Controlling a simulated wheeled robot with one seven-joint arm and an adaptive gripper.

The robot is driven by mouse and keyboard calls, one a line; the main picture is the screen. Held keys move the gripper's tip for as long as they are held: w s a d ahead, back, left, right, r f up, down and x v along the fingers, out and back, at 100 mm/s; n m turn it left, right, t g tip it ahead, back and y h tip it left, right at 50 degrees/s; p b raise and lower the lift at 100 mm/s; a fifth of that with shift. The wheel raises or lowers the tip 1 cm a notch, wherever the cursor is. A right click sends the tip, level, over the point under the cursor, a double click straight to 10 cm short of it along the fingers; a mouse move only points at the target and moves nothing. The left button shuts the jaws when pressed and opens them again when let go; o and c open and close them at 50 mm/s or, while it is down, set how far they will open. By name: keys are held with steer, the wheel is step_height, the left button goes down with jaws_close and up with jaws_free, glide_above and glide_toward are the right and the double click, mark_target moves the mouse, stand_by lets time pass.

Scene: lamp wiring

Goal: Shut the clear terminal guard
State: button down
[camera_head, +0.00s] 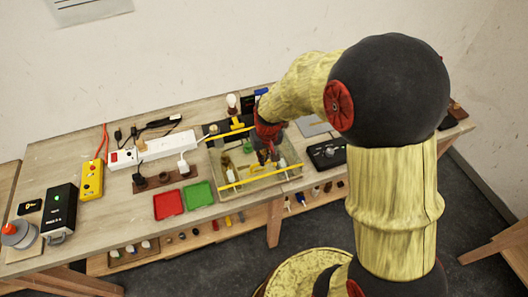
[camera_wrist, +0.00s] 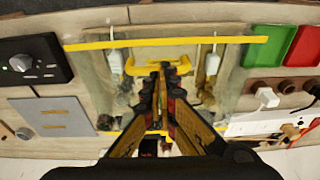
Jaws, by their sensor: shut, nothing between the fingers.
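The clear terminal guard (camera_head: 232,166) is a see-through panel with a yellow strip along its front edge. In the wrist view the guard (camera_wrist: 90,68) spreads over the terminal area, with the yellow strip near the top and a yellow handle (camera_wrist: 131,66) below it. My gripper (camera_head: 266,160) is over the guard, pointing down. In the wrist view my gripper (camera_wrist: 163,70) is shut and empty, its fingertips at the handle. I cannot tell whether they touch it. The fingers hide part of the guard, and I cannot tell whether it is fully down.
Red (camera_head: 168,204) and green (camera_head: 198,195) trays lie left of the guard. A white power strip (camera_head: 155,148) is behind them. A black box with a knob (camera_head: 326,153) stands to the right. A small lamp bulb (camera_head: 231,101) stands behind the guard.

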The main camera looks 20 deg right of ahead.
steer(key=shift+f, duration=0.4)
